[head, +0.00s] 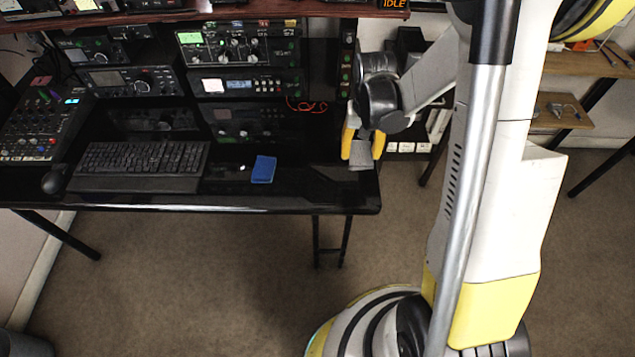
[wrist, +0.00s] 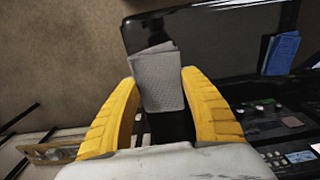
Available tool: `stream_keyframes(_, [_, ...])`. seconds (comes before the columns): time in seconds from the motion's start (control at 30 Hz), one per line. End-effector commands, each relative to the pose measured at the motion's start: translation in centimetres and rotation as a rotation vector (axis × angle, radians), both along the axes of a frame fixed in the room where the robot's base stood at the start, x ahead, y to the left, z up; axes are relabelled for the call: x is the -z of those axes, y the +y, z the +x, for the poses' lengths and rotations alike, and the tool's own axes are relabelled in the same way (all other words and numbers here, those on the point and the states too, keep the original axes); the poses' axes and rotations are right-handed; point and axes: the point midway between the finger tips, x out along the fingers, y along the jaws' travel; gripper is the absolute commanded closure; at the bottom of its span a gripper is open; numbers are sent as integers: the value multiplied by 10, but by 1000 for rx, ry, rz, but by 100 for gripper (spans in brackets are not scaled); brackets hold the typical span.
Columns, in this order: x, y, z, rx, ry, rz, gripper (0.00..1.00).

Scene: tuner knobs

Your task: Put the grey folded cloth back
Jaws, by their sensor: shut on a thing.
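My gripper (head: 362,146) has two yellow fingers and is at the right end of the black desk in the head view. It is shut on the grey folded cloth (head: 361,158). In the wrist view the grey cloth (wrist: 158,80) sits between the yellow fingers of my gripper (wrist: 158,92) and sticks out past their tips. The cloth appears just above the desk's right edge; whether it touches the desk I cannot tell.
A blue folded cloth or pad (head: 264,169) lies on the black desk (head: 230,198), with a small white item (head: 242,168) beside it. A keyboard (head: 140,160), mouse (head: 54,180) and mixer (head: 40,125) stand to the left. Radio units (head: 240,85) line the back.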

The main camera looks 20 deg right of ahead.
Motion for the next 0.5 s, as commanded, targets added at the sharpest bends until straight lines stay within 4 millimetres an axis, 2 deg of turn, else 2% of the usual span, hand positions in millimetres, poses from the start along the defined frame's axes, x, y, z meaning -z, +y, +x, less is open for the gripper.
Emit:
stream_keyframes(0.3, [47, 55, 43, 2, -1, 9, 70])
stream_keyframes(0.5, [67, 82, 66, 5, -1, 8, 70])
